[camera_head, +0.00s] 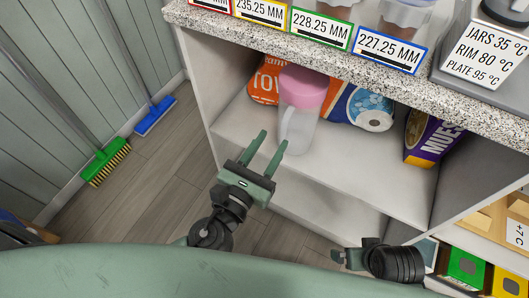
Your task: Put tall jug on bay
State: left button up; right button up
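A tall translucent jug (298,122) with a pink lid stands upright on the upper shelf (350,160) of a white cabinet, under the speckled counter. My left gripper (273,139) has green fingers that are spread apart and empty. Its tips are at the shelf front, just before the jug's lower part; whether they touch it I cannot tell. My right gripper (342,258) shows only in part at the lower right, and its fingers are not clear. Which space is the bay is not marked.
An orange bag (265,82), a blue and white pack (365,108) and a purple box (433,138) stand on the same shelf. The counter edge (340,65) overhangs it. A green broom (105,162) and a blue broom (155,116) lean at the left.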

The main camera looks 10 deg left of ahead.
pick_arm(q)
jog(key=s+a+f+n+g+y, duration=0.1)
jog(key=a+f+n+g+y, duration=0.3)
jog(key=a+n, duration=0.5)
jog(key=s+a+f+n+g+y, duration=0.1)
jog(key=a+f+n+y, duration=0.35)
jog(key=n, duration=0.75)
jog(key=s+f+n+g+h, duration=0.3)
jog(key=s+f+n+g, duration=0.6)
jog(key=n, duration=0.8)
jog(key=s+f, duration=0.2)
jog(key=s, duration=0.1)
jog(key=shift+s+a+f, duration=0.25)
jog(key=shift+s+a, duration=0.05)
jog(key=shift+a, duration=0.05)
pick_arm(e)
jog(key=shift+v, duration=0.95)
jog(key=shift+w, duration=0.2)
